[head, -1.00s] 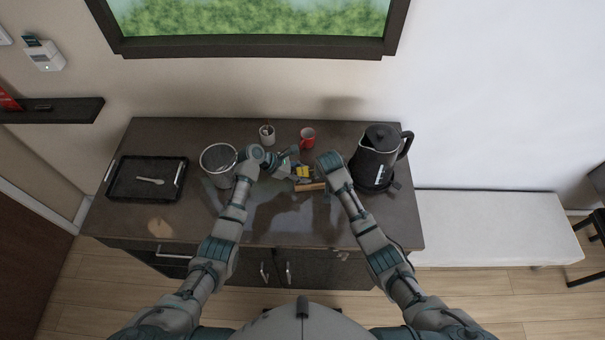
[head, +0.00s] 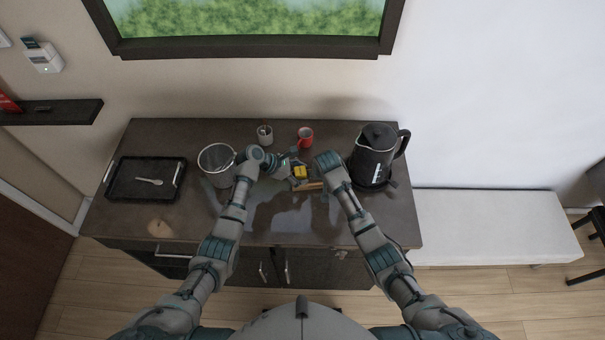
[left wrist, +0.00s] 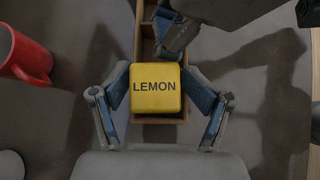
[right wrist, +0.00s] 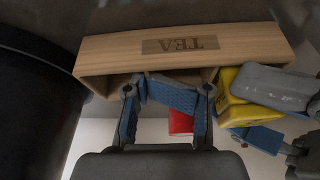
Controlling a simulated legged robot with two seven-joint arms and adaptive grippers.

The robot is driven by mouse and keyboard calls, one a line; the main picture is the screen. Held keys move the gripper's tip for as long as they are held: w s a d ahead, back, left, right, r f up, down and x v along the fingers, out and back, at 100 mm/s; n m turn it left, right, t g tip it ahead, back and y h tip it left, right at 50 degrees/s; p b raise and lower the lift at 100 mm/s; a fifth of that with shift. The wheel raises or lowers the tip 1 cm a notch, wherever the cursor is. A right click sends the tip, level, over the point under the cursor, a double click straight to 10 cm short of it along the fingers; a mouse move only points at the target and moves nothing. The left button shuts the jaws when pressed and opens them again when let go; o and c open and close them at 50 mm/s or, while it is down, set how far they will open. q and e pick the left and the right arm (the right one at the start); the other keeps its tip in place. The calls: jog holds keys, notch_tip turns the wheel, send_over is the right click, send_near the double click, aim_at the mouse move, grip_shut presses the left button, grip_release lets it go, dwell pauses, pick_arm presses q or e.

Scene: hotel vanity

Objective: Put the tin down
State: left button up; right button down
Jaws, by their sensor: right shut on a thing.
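The yellow tin marked LEMON (left wrist: 155,88) sits between the two fingers of my left gripper (left wrist: 158,85). The tin also shows in the head view (head: 300,172) and at the right of the right wrist view (right wrist: 240,85). It is over one end of the wooden TEA box (right wrist: 180,46); I cannot tell whether it rests on the box's floor. The left fingers are at the tin's sides, and no clear gap shows, so their grip is unclear. My right gripper (right wrist: 168,95) is shut on the TEA box at its open edge.
The black kettle (head: 373,158) stands close to the right of my right gripper. A red mug (head: 305,138) and a light cup (head: 265,135) stand behind. A round metal bin (head: 216,165) and a black tray with a spoon (head: 124,192) are at left.

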pick_arm(q)
jog(key=shift+s+a+f, duration=0.3)
jog(key=shift+a+f, duration=0.15)
jog(key=shift+f, duration=0.25)
pick_arm(e)
jog(key=shift+d+f, duration=0.1)
jog(key=shift+f, duration=0.1)
pick_arm(q)
jog(key=shift+a+r, duration=0.1)
jog(key=shift+r, duration=0.45)
jog(key=w+v, duration=0.1)
jog(key=v, duration=1.1)
jog(key=shift+r, duration=0.4)
pick_arm(e)
jog(key=shift+w+f, duration=0.1)
jog(key=shift+f, duration=0.05)
pick_arm(q)
jog(key=shift+s, duration=0.1)
pick_arm(e)
jog(key=c, duration=0.7)
grip_release()
jog(key=shift+w, duration=0.1)
